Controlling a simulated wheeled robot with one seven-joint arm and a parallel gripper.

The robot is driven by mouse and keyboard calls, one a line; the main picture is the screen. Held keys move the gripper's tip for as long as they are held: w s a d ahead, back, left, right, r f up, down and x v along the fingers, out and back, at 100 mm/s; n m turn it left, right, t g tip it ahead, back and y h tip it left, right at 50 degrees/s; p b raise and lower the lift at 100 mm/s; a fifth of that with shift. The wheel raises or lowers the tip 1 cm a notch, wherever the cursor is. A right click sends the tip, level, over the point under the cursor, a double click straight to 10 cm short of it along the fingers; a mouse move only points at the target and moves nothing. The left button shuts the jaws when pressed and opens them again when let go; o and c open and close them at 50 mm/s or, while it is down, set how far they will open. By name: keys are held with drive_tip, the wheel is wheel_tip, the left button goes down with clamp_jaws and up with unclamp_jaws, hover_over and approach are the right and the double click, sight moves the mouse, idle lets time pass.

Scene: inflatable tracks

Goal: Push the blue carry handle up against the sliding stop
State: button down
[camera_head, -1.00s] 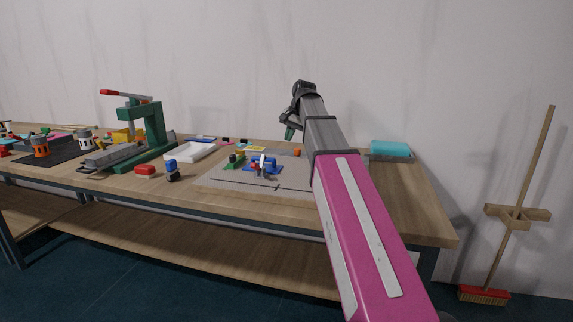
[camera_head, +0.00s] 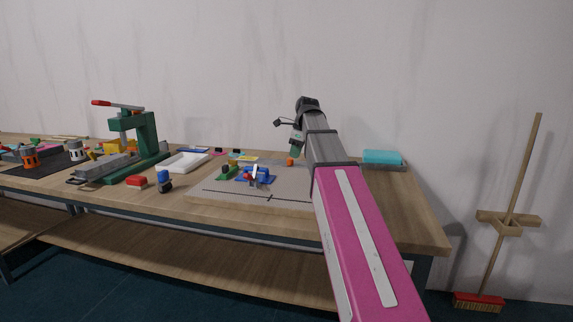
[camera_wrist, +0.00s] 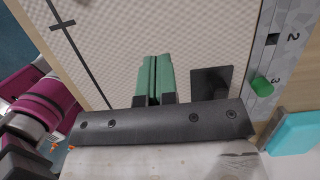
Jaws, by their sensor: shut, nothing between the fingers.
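A blue piece (camera_head: 258,176), which looks like the carry handle, lies on the grey mat (camera_head: 225,197) in the head view, with a small white and red part by it. A green piece (camera_head: 228,173) stands just left of it. My gripper (camera_head: 297,148) is to its right, above the mat's far side. In the wrist view my green fingers (camera_wrist: 154,72) are shut and empty over the mat. A dark square plate (camera_wrist: 210,83) and a numbered rail with a green knob (camera_wrist: 262,86) lie to their right; I cannot tell whether these belong to the sliding stop. The blue piece is not in the wrist view.
My arm hides the mat's right part. A turquoise block (camera_head: 383,157) lies at the right rear. To the left are a blue-topped item (camera_head: 164,181), a red block (camera_head: 137,182), a white tray (camera_head: 183,162) and a green press (camera_head: 143,140). Front bench edge is clear.

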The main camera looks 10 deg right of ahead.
sight(270, 177)
drive_tip(key=x, duration=0.9)
drive_tip(key=shift+f, duration=0.35)
drive_tip(key=shift+w+a+r, duration=0.1)
drive_tip(key=shift+w+a, duration=0.2)
drive_tip(key=shift+a, duration=0.3)
drive_tip(key=shift+w+a+r, duration=0.1)
drive_tip(key=shift+w+a, duration=0.15)
drive_tip(key=shift+a, duration=0.4)
drive_tip(key=shift+w+a, duration=0.25)
drive_tip(key=shift+a, duration=0.4)
drive_tip(key=shift+w+a, duration=0.3)
drive_tip(key=shift+a, duration=0.45)
drive_tip(key=shift+w+a, duration=0.3)
drive_tip(key=shift+a, duration=0.5)
